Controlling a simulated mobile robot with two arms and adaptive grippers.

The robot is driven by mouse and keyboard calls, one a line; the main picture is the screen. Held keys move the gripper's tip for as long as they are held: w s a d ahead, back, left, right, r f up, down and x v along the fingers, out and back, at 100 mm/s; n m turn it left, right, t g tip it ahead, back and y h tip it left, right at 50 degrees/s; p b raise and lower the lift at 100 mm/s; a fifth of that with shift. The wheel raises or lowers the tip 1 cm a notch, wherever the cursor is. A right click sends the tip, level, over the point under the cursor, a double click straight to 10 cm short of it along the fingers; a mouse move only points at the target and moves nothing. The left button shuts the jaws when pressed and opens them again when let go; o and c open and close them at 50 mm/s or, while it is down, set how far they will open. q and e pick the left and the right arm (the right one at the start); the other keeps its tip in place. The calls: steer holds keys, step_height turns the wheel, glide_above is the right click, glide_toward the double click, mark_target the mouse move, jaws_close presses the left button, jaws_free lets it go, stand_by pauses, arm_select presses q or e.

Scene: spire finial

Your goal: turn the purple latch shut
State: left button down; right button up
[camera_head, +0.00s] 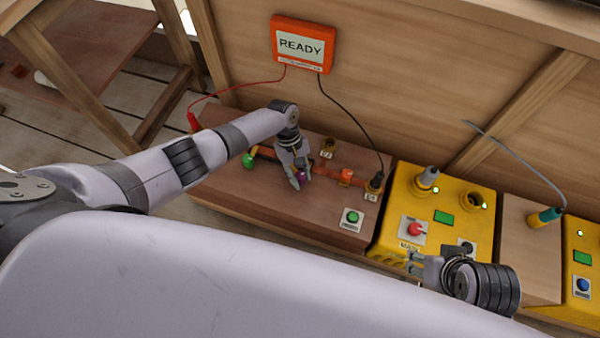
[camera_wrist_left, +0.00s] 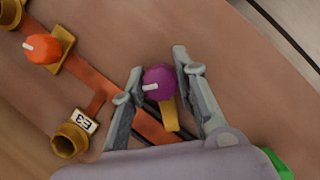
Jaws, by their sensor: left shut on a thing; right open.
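The purple latch (camera_head: 301,175) is a round purple knob with a white pointer mark, on the brown wooden board (camera_head: 270,201). It also shows in the left wrist view (camera_wrist_left: 159,83), with a brass plate (camera_wrist_left: 171,116) beside it and the white mark pointing left in that picture. My left gripper (camera_head: 299,181) is down at the latch, with one finger on each side of the knob, shut on it. Its fingers hide part of the latch in the head view. My right gripper (camera_head: 412,262) is open and empty, in front of the yellow box.
An orange knob (camera_head: 346,174), a green knob (camera_head: 248,160), a green button (camera_head: 352,216) and the brass E3 socket (camera_head: 328,148) stand around the latch. The yellow box (camera_head: 393,214) adjoins the board. A READY display (camera_head: 301,46) hangs behind, with red and black leads.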

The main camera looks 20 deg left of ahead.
arm_select(q)
steer(key=shift+d+m, duration=0.1)
steer(key=shift+m, duration=0.6)
steer(key=m+g+y+b, duration=0.1)
steer(key=m+y, duration=0.1)
steer(key=m, duration=0.2)
steer(key=shift+m, duration=0.3)
steer(key=shift+m+g+y, duration=0.3)
steer(key=shift+m+y, duration=0.4)
steer(key=shift+m, duration=1.3)
steer(key=c, duration=1.6)
jaws_free()
steer(key=shift+o, duration=0.2)
steer(key=v, duration=1.2)
